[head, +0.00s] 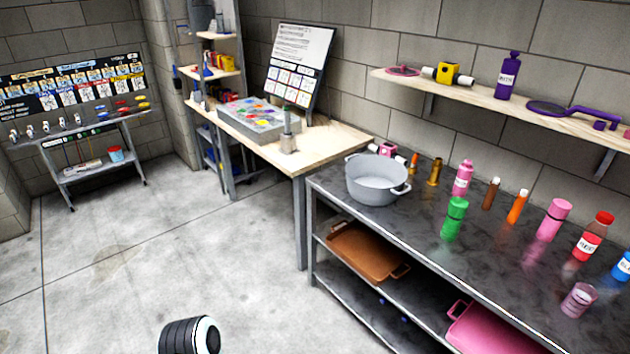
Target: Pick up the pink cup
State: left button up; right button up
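A small dull-pink cup (578,300) with a pale label stands upright near the front edge of the dark metal table (430,235), at the lower right of the head view. Nothing touches it. Neither of my grippers shows in this view.
A grey pot (378,180) stands at the table's left end. A wall shelf (455,92) hangs above.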

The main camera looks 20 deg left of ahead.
aim_at(581, 297)
jog(key=u, duration=0.1)
jog(key=z, duration=1.45)
